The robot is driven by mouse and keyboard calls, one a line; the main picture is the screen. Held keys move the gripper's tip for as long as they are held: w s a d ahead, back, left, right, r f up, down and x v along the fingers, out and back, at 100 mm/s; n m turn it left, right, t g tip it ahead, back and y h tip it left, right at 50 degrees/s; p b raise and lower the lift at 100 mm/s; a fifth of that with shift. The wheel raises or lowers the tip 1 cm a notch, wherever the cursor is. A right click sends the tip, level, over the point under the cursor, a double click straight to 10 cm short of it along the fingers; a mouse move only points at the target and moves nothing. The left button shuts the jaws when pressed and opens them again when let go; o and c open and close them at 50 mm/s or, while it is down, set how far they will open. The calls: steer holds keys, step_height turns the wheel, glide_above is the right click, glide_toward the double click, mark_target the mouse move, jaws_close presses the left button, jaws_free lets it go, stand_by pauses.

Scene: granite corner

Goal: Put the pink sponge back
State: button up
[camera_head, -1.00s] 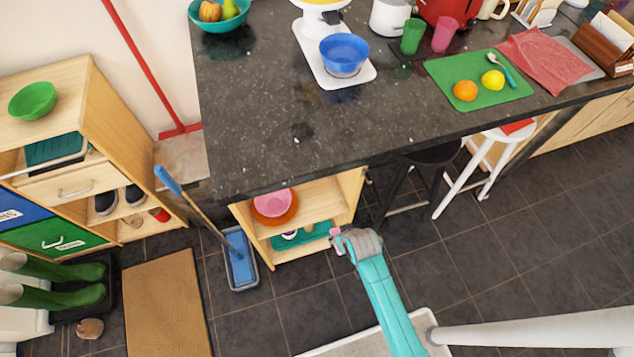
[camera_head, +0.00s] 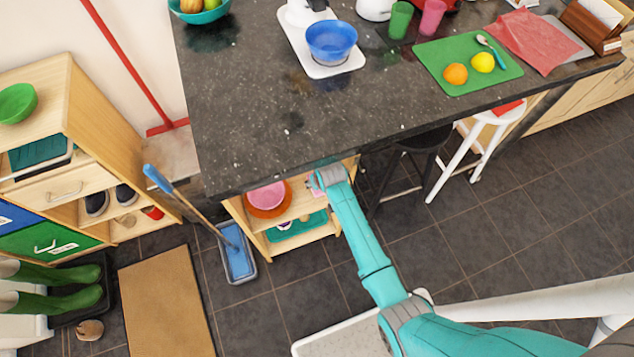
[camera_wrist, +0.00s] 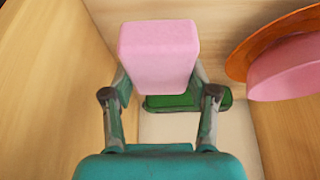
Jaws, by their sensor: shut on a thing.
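The pink sponge (camera_wrist: 158,50) is a pale pink block between the two fingers of my gripper (camera_wrist: 160,82) in the wrist view. My gripper is shut on it and holds it in front of the wooden shelf walls. In the head view, my gripper (camera_head: 324,178) is at the right part of the low open shelf unit (camera_head: 262,240), just under the counter edge. A little pink shows beside it there. In the wrist view, a dark green flat thing (camera_wrist: 215,99) lies beyond the fingers on a pale surface, partly hidden by the sponge.
A pink bowl (camera_head: 266,194) sits on an orange dish (camera_head: 283,208) left of my gripper; they show at the right in the wrist view. A teal tray (camera_head: 304,229) is on the lower shelf. The granite counter (camera_head: 260,130) overhangs; a black stool (camera_head: 412,150) stands to the right.

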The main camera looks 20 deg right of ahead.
steer(key=shift+w+f, duration=0.15)
steer(key=shift+w, duration=0.3)
steer(key=shift+f, duration=1.6)
steer(key=shift+f, duration=0.1)
steer(key=o, duration=1.2)
steer(key=shift+v, duration=3.85)
